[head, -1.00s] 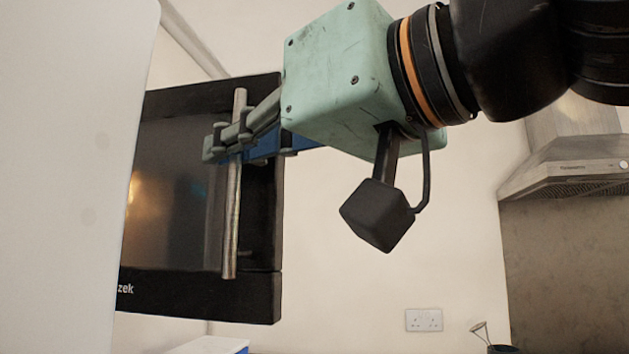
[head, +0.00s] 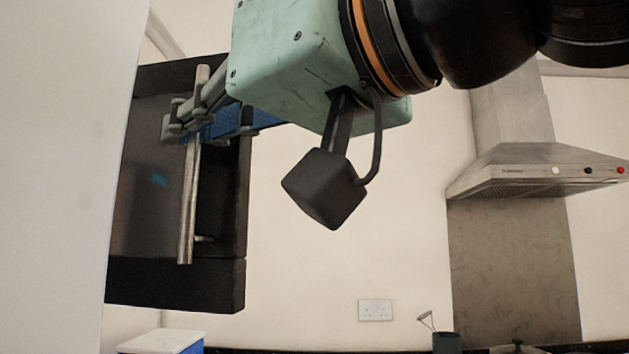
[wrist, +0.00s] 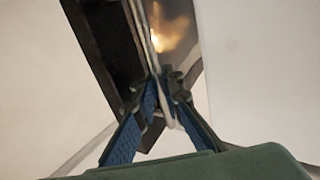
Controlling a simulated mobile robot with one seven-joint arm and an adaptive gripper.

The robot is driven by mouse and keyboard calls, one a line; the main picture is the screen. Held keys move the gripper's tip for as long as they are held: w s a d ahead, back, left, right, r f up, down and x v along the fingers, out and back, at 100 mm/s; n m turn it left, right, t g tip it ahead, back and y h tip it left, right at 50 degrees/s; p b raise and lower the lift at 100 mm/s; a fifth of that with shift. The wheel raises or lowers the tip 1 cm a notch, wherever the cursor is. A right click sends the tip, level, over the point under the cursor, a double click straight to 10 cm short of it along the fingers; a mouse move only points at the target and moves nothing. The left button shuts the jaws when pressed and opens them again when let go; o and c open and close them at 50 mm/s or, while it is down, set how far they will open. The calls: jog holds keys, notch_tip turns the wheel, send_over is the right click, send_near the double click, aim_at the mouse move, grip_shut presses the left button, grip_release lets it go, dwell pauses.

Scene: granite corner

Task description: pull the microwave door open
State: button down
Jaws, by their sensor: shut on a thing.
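The black microwave (head: 235,280) is at the left in the head view, its left part hidden behind a pale panel. Its dark glass door (head: 148,210) carries a long upright silver bar handle (head: 188,205). My gripper (head: 192,118) is shut on the upper part of this handle, with fingers on both sides of the bar. In the wrist view my gripper's fingers (wrist: 157,100) close around the handle (wrist: 146,35) beside the dark microwave front (wrist: 105,50).
A pale flat panel (head: 65,180) stands close at the left. A steel cooker hood (head: 520,165) hangs at the right. A wall socket (head: 375,310) and a white-topped box (head: 160,341) are low down. The wall between microwave and hood is bare.

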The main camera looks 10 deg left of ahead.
jog(key=shift+w+d+f, duration=0.1)
jog(key=shift+f, duration=0.05)
jog(key=c, duration=2.1)
grip_release()
jog(key=shift+d, duration=0.3)
jog(key=shift+a, duration=0.15)
jog(key=v, duration=1.2)
